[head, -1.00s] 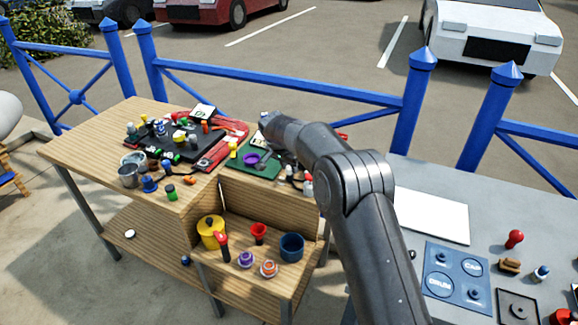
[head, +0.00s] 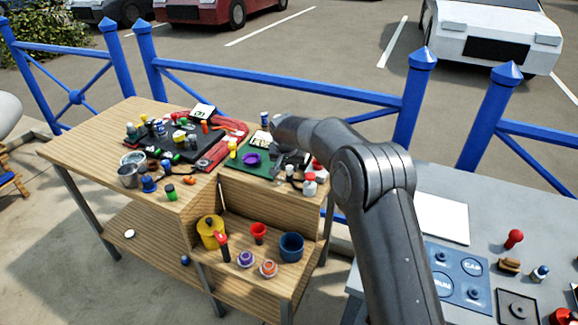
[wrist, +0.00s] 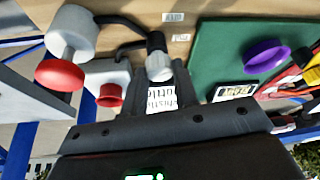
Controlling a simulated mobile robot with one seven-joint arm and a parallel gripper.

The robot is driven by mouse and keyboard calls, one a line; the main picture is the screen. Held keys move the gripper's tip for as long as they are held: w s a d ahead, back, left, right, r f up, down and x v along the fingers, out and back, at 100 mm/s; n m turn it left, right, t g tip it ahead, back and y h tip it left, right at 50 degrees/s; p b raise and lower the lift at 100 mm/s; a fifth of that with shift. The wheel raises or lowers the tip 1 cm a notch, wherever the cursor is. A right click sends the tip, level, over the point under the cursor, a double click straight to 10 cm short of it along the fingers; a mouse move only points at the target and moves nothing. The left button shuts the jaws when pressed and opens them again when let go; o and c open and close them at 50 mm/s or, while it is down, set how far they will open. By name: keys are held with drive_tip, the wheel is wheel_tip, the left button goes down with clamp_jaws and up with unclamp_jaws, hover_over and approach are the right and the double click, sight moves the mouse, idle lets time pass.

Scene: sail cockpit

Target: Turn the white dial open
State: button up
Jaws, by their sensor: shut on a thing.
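The white dial (wrist: 159,66) appears in the wrist view as a pale, round-ended knob with a dark grey part behind it. My gripper (wrist: 158,86) is at it, with its dark fingers closed around it; the fingers hide part of it. A white label with dark print (wrist: 160,101) shows between the fingers, upside down and hard to read. In the head view my gripper (head: 288,161) is low over the right end of the wooden bench, and the dial cannot be made out clearly there.
A white cylinder with a red knob (wrist: 66,60) and a red cup-shaped knob (wrist: 109,95) stand close on the left in the wrist view. A green board (wrist: 222,55) with a purple dish (wrist: 265,56) lies on the right. A grey table (head: 415,180) stands right of the bench (head: 85,150).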

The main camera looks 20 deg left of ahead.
drive_tip(key=n+y, duration=0.1)
drive_tip(key=n, duration=0.1)
drive_tip(key=n+g, duration=0.1)
drive_tip(key=n, duration=0.2)
drive_tip(key=shift+w+d+y, duration=0.15)
drive_tip(key=shift+d+y, duration=0.05)
drive_tip(key=shift+y, duration=0.2)
drive_tip(key=shift+n+g+y, duration=0.5)
drive_tip(key=shift+n+g, duration=0.2)
drive_tip(key=shift+n, duration=1.6)
drive_tip(key=o, duration=1)
drive_tip(key=v, duration=1)
drive_tip(key=shift+d+r, duration=0.2)
drive_tip(key=shift+r, duration=0.2)
